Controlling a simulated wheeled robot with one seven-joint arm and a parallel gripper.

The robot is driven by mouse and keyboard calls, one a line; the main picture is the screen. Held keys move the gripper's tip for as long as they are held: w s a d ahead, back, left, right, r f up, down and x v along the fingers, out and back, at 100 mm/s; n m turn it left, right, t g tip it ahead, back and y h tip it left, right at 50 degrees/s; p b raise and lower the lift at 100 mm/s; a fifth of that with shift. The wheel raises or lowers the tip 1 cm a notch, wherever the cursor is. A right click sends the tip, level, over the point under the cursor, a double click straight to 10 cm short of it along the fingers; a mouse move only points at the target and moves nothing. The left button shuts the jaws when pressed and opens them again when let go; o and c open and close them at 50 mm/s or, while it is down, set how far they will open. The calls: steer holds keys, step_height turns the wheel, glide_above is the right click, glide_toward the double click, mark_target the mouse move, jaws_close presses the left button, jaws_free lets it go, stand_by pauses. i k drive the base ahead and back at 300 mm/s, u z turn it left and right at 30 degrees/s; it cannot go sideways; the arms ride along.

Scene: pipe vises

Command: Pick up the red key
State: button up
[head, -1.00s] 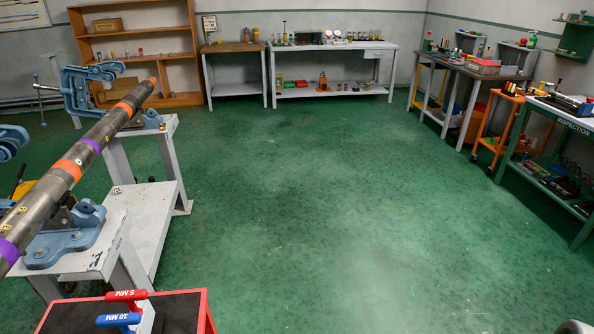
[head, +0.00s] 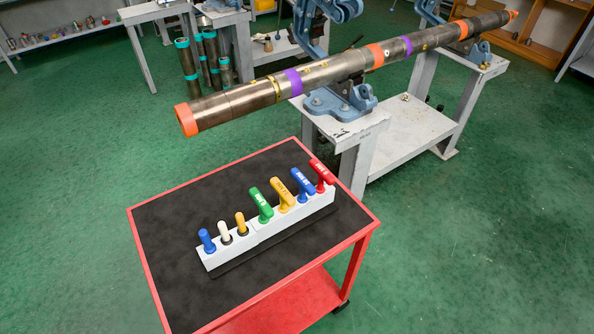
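The red key (head: 321,173) has a red T-shaped handle with white lettering. It stands upright at the far right end of a white key rack (head: 270,229) on the cart's black top. A blue key (head: 303,184) stands just left of it, then a yellow key (head: 282,194) and a green key (head: 261,204). The lower shaft of the red key is hidden in the rack. My gripper is not in view.
The red cart (head: 375,227) has black matting on top. Blue, white and yellow small-handled tools (head: 224,232) fill the rack's left end. A long pipe (head: 330,70) in blue vises (head: 340,98) runs behind the cart. Green floor (head: 480,250) is open at the right.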

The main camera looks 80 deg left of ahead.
mark_target(324, 176)
steer(key=u, duration=1.75)
steer(key=i, duration=0.85)
steer(key=u, duration=3.65)
